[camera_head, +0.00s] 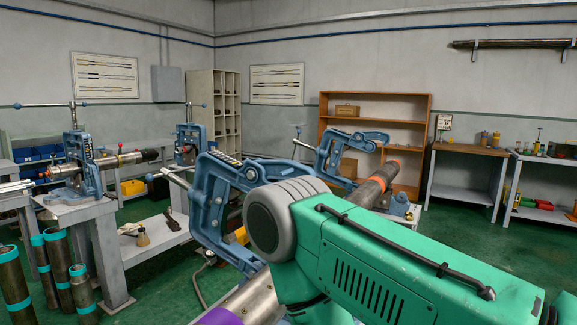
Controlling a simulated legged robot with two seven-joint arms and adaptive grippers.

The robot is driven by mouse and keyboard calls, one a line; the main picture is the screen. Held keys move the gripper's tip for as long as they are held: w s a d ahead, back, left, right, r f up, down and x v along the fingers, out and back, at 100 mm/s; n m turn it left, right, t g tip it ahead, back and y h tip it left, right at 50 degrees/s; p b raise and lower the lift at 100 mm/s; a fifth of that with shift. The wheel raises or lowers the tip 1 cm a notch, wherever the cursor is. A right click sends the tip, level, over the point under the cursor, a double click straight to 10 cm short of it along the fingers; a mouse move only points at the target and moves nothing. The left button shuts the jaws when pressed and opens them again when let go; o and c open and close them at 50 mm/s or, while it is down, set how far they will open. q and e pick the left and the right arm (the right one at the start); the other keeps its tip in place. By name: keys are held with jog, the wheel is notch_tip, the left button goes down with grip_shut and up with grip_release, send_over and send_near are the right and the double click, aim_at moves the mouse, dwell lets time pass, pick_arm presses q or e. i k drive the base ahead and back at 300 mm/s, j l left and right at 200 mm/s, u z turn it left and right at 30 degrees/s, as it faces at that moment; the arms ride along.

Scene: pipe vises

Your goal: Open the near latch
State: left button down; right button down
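The near blue pipe vise (208,205) stands in the middle. Its upper part leans over to the right and its screw handle (172,178) sticks out to the left. My green arm comes in from the lower right and covers its right and lower parts, so I cannot make out its latch clearly. The far blue vise (331,158) stands behind it, its upper part also tipped to the right. A dark pipe with an orange band (378,184) lies by the far vise, partly behind my arm. A metal pipe with a purple end (216,317) shows at the bottom. Neither gripper is in view.
At left, a workbench (78,210) bears two blue vises and a pipe (130,159). Several teal-banded pipes (82,292) stand on the floor at lower left. A wooden shelf (400,98) and grey workbenches (458,150) line the back. Green floor is open at right.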

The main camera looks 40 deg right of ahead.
aim_at(282, 169)
jog(key=l+z, duration=0.4)
jog(key=k+l+z, duration=0.1)
jog(key=l+z, duration=0.3)
jog(key=z, duration=0.3)
jog(key=i, duration=0.05)
